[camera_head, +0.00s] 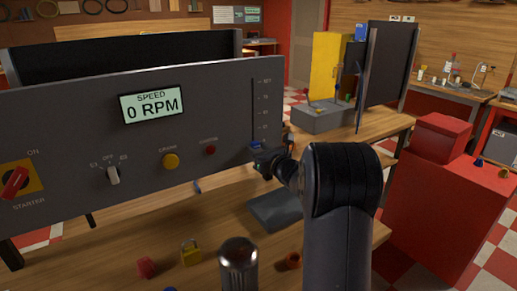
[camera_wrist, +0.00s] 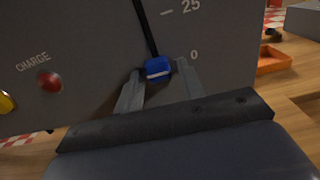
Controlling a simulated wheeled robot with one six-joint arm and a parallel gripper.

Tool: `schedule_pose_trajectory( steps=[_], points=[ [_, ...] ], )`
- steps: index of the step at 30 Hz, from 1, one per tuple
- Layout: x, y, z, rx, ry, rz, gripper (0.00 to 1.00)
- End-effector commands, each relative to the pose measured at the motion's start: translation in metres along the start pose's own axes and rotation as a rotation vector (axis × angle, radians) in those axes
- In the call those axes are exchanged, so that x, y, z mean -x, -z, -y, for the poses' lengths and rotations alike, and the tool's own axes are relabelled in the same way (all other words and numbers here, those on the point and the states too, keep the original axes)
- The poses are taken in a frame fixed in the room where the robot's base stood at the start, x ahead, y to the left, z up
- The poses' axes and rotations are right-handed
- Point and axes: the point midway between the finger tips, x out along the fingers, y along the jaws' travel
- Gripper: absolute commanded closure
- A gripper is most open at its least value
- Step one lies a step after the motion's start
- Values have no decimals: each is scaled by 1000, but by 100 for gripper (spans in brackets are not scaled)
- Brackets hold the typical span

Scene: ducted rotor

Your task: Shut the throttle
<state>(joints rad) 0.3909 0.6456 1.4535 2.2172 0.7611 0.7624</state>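The throttle is a blue slider knob (camera_wrist: 158,68) in a dark vertical slot (camera_wrist: 146,25) on the grey control panel (camera_head: 60,120). In the wrist view the knob is at the bottom of the slot, level with the 0 mark. In the head view the knob (camera_head: 257,144) shows just above my gripper (camera_head: 262,158). In the wrist view my gripper (camera_wrist: 159,70) has one finger on each side of the knob, with what look like narrow gaps. The fingers are apart; contact with the knob is not clear.
The speed display (camera_head: 152,104) reads 0 RPM. A red starter switch (camera_head: 15,183), a selector knob (camera_head: 113,175), a yellow button (camera_head: 171,161) and a red charge lamp (camera_head: 210,150) share the panel. A yellow padlock (camera_head: 191,252) and a red object (camera_head: 146,267) lie on the bench below.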

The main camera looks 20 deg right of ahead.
Motion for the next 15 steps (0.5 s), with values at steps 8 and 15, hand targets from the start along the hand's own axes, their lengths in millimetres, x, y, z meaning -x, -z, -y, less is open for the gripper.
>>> schedule_pose_trajectory(
  steps=[8, 15],
  points=[
    [0, -3, 0, 1, 0, 5, 55],
    [17, -2, 1, 2, 3, 5, 55]
  ],
)
